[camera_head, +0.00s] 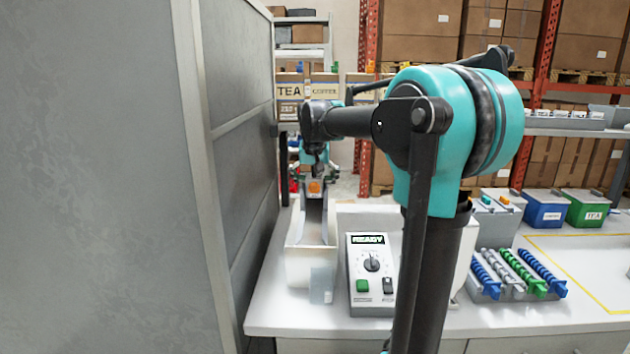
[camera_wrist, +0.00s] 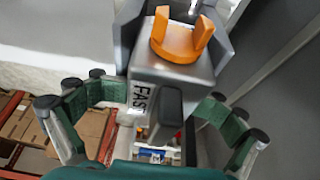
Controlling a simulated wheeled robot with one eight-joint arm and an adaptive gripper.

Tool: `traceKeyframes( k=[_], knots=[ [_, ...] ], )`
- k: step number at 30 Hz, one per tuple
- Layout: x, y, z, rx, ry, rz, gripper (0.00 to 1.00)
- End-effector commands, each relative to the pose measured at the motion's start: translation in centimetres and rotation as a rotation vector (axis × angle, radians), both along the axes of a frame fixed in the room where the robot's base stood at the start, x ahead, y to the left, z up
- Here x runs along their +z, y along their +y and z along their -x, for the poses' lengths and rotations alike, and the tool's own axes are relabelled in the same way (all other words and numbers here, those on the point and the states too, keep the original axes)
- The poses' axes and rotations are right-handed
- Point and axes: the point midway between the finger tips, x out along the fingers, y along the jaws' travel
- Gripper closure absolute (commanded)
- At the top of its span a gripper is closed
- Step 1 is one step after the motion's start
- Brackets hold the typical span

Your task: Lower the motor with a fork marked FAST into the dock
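The motor is a grey block with an orange fork (camera_wrist: 180,38) on its end and a dark tab on its face. Its FAST label (camera_wrist: 143,98) shows in the wrist view. My gripper (camera_wrist: 160,100) has its green-padded fingers on both sides of the motor body, appearing to press on it. In the head view my gripper (camera_head: 315,172) is small, with the orange fork (camera_head: 315,187) just below it. The dock seems to be the grey channel (camera_head: 314,222) inside a white trough, below the fork. I cannot tell whether the motor touches it; grey walls show beside the fork in the wrist view.
A control box (camera_head: 371,275) reading READY stands right of the trough. A tall grey panel (camera_head: 240,130) stands close on the left. A rack (camera_head: 518,280) of blue, white and green augers and lidded bins (camera_head: 545,210) are at right.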

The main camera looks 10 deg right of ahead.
Motion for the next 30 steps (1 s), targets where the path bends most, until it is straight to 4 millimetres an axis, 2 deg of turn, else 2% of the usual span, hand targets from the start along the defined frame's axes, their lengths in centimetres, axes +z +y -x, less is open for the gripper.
traceKeyframes(
  k=[3, 11, 17, 24, 30],
  knots=[
    [0.1, 0.0, -0.1, 0.000, -0.002, 0.001, 0.00],
    [0.6, 0.0, 0.0, 0.000, -0.004, 0.003, 0.00],
    [3.3, 0.2, 1.1, 0.000, -0.004, 0.003, 0.00],
    [7.8, 0.6, 3.0, 0.001, -0.004, 0.002, 0.00],
    [10.4, 0.8, 4.1, 0.001, -0.003, 0.002, 0.00]
  ],
)
